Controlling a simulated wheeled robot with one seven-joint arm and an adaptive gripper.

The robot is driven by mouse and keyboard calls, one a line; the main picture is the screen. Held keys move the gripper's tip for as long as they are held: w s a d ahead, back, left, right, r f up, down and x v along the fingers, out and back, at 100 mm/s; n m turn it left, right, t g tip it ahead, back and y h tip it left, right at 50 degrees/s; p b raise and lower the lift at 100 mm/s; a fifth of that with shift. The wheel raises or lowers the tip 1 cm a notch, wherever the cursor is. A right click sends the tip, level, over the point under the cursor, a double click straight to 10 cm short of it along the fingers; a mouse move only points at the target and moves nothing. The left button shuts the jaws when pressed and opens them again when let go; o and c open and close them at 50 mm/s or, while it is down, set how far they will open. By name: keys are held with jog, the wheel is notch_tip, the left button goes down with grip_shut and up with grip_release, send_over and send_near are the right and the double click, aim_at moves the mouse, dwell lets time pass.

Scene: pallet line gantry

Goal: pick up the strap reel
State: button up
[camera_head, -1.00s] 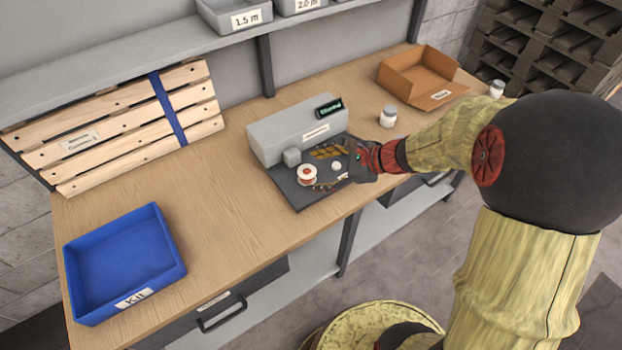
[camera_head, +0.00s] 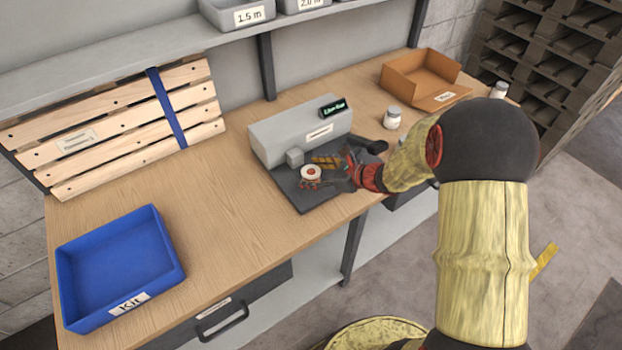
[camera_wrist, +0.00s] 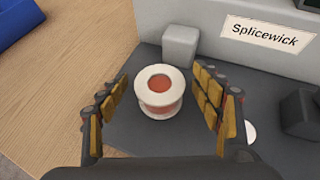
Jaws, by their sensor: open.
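The strap reel is most likely the small white spool with a red-orange centre (camera_head: 311,173), standing on the dark base plate of the grey machine. In the wrist view the spool (camera_wrist: 159,91) stands upright between my two fingers, with a gap on each side. My gripper (camera_head: 330,173) is open and reaches in from the right, low over the plate. In the wrist view the open gripper (camera_wrist: 165,103) has its yellow-padded fingers to the left and right of the spool. Nothing is held.
The grey machine (camera_head: 285,135), labelled Splicewick in the wrist view, stands right behind the spool. A white round piece (camera_wrist: 250,132) lies beyond my right finger. A blue Kit tray (camera_head: 120,265), a white jar (camera_head: 392,118) and a cardboard box (camera_head: 425,75) stand on the bench.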

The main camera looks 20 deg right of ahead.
jog(key=shift+w, duration=0.1)
jog(key=shift+c, duration=1.2)
jog(key=c, duration=1.1)
jog(key=shift+r, duration=0.1)
jog(key=shift+c, duration=0.4)
